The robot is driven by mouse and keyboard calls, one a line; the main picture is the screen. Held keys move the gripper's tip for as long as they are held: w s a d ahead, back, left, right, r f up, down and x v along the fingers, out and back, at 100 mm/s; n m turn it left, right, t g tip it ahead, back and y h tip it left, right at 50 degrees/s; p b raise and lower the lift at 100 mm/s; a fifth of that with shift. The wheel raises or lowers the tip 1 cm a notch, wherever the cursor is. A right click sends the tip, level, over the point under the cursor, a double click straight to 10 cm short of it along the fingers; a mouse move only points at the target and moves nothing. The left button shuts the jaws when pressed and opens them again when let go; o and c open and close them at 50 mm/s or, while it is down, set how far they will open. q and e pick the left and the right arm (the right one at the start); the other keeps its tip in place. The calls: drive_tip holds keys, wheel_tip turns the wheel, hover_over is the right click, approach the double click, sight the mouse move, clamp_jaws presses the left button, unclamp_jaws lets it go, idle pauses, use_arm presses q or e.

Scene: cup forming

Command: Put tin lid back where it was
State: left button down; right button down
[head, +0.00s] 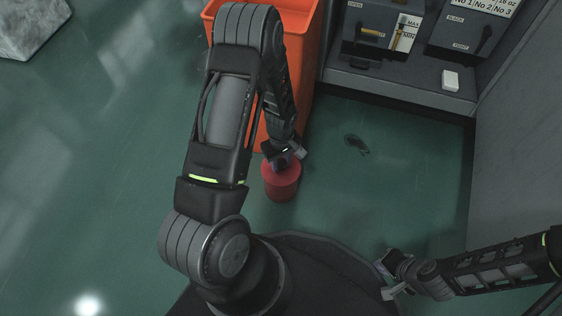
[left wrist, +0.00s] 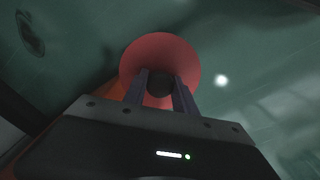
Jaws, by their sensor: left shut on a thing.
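A red tin (head: 281,188) stands on the floor beside the orange bin. My left gripper (head: 290,155) is at the top of it, pointing down. In the left wrist view the red round tin lid (left wrist: 183,58) fills the space ahead, and the fingers of my left gripper (left wrist: 160,88) are shut on its dark knob (left wrist: 160,84). The lid appears level at the tin's top; whether it touches the rim is hidden. My right gripper (head: 389,280) is low at the right, empty, with its fingers apart.
The tall orange bin (head: 304,70) stands right behind the tin. A grey machine with levers (head: 400,60) stands at the back right, with a small white block (head: 450,80) on its ledge. A dark floor patch (head: 357,144) lies to the right; the floor around it is clear.

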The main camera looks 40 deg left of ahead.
sight(281, 163)
use_arm(q)
drive_tip(key=c, duration=1)
unclamp_jaws()
wheel_tip(281, 163, up, 13)
drive_tip(key=p, duration=0.6)
drive_tip(key=shift+f, duration=0.15)
drive_tip(key=s+d+f+m+h, duration=0.1)
drive_tip(key=s+d+f+m, duration=0.1)
drive_tip(key=d, duration=0.5)
drive_tip(key=s+d+f+m+t+h, duration=0.1)
drive_tip(key=s+d+f+m, duration=0.1)
drive_tip(key=s+d+m, duration=0.3)
drive_tip(key=s+d+f+m+h, duration=0.1)
drive_tip(key=s+d+m, duration=0.2)
drive_tip(key=d, duration=0.8)
drive_tip(key=shift+s+f+m+h, duration=0.3)
drive_tip(key=shift+s+f+h, duration=0.1)
drive_tip(key=shift+s, duration=0.7)
